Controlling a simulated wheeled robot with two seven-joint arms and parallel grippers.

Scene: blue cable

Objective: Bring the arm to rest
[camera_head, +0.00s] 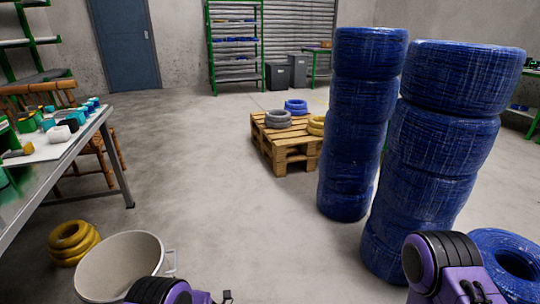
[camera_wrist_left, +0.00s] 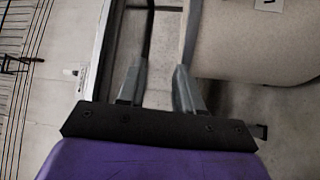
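Parts of my two purple and black arms show at the bottom of the head view, the left one (camera_head: 165,291) beside a pale bucket (camera_head: 120,266) and the right one (camera_head: 445,265) in front of the blue cable stacks. My left gripper (camera_wrist_left: 157,76) shows in the left wrist view with its two grey fingers apart and nothing seen between them but background. The bucket (camera_wrist_left: 250,42) fills the upper right there, close to the right finger; I cannot tell if they touch. My right gripper's fingers are not in view.
Two tall stacks of blue cable coils (camera_head: 361,105) (camera_head: 440,135) stand at right, with a loose blue coil (camera_head: 512,262) beside them. A pallet (camera_head: 284,150) holds several coils. A cluttered table (camera_head: 60,165) is at left, with yellow coils (camera_head: 72,240) below. The middle floor is clear.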

